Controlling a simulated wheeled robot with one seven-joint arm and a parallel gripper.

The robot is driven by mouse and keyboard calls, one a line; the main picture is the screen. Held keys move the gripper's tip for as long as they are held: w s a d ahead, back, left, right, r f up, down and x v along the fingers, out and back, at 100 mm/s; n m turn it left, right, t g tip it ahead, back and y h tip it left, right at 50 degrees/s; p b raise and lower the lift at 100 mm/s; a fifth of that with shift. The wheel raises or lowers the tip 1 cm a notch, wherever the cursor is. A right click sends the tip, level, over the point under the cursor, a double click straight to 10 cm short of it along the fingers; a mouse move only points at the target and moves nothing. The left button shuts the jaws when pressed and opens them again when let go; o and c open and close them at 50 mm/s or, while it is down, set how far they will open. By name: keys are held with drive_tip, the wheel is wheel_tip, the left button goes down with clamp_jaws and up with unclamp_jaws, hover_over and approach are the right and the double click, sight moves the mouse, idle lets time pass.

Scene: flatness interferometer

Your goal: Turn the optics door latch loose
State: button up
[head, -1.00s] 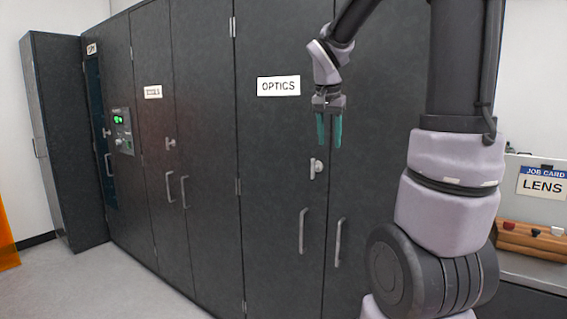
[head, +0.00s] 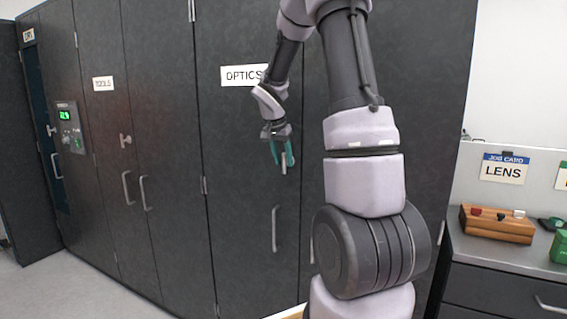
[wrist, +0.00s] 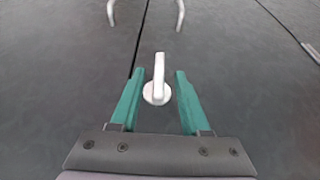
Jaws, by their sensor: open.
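The optics door (head: 240,190) is a dark grey cabinet door with an OPTICS label (head: 242,75), partly covered by my arm. Its latch (wrist: 157,85) is a light metal knob with a round base and a single lever, seen in the wrist view between my fingers. In the head view the latch (head: 284,163) shows between the fingertips. My gripper (head: 283,160) has teal fingers and is open, one finger on each side of the latch lever. In the wrist view my gripper (wrist: 157,80) shows gaps between each finger and the lever.
Door handles (wrist: 110,12) stand beyond the latch on both sides of the door seam. A TOOLS door (head: 103,130) and a panel with a green display (head: 68,125) are at the left. A bench with a wooden block (head: 497,224) and a LENS card (head: 503,170) is at the right.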

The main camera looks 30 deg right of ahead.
drive_tip(key=shift+w+d+f, duration=0.1)
drive_tip(key=shift+d+f, duration=0.1)
drive_tip(key=shift+f, duration=0.45)
clamp_jaws()
